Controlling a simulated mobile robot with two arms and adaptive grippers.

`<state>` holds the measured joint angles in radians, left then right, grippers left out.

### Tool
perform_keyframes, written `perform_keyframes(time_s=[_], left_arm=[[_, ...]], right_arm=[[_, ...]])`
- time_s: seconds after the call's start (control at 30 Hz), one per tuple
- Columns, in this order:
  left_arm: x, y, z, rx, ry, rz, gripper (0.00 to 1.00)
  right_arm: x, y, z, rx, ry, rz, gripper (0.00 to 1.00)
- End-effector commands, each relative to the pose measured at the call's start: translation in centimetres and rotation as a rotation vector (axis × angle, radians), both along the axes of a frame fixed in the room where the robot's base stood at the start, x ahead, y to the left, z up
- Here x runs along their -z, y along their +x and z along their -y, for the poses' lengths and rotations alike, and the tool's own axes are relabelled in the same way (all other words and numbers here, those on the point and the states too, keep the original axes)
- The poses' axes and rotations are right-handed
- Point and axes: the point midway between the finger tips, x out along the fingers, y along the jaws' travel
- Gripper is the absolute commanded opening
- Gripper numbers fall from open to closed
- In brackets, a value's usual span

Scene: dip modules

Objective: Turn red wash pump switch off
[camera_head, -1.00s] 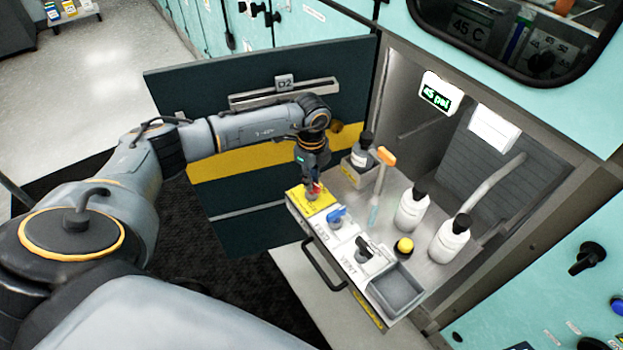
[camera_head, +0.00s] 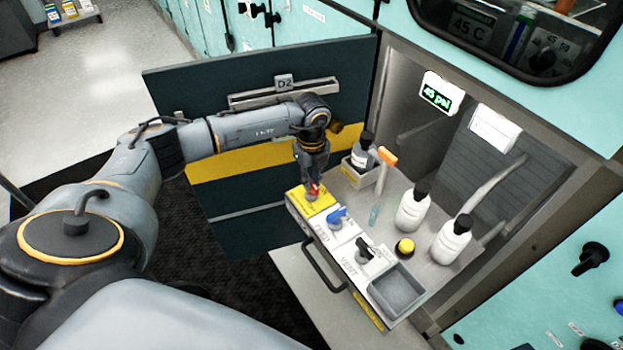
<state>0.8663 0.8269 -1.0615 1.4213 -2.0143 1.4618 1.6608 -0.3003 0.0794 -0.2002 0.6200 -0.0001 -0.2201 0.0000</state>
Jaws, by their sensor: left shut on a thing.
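The red wash pump switch (camera_head: 315,190) sits on a yellow plate (camera_head: 318,205) at the left end of the pull-out drawer's front panel. My left gripper (camera_head: 312,186) points down onto it and is shut on it. The fingers hide most of the switch, so its exact angle is hard to tell. A blue switch (camera_head: 337,217) and a black switch (camera_head: 364,250) stand beside it along the same panel. My right gripper is not in view.
Behind the panel, the drawer holds white bottles (camera_head: 412,208), a yellow-topped item (camera_head: 404,247), an orange-headed tool (camera_head: 387,157) and a grey tray (camera_head: 397,290). An open dark door (camera_head: 230,95) stands behind my arm.

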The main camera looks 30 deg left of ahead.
Motion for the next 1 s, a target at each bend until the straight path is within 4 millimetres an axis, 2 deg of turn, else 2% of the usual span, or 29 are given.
perform_keyframes(time_s=[0.07, 0.1, 0.2, 0.47, 0.6, 0.77, 1.0], left_arm=[[-0.1, 0.1, 0.0, 0.002, 0.0, 0.002, 0.0], [-0.1, 0.1, 0.0, 0.002, 0.0, 0.002, 0.19], [-0.1, 0.1, 0.0, 0.001, 0.0, 0.002, 0.38], [0.0, 0.0, 0.0, 0.0, 0.001, 0.001, 0.38], [-0.8, 0.1, 0.0, 0.0, 0.0, 0.003, 0.38], [-3.5, 0.2, 0.0, 0.0, -0.001, 0.006, 0.38], [-8.6, 0.2, 0.0, 0.0, -0.001, 0.006, 0.38]], right_arm=[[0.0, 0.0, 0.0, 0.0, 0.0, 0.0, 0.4], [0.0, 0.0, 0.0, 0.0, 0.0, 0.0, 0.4], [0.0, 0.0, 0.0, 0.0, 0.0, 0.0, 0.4], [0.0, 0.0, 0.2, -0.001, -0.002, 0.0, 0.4], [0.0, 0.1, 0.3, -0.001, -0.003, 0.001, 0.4], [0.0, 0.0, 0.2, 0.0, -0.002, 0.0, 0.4], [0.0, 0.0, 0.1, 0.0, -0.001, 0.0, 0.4]])
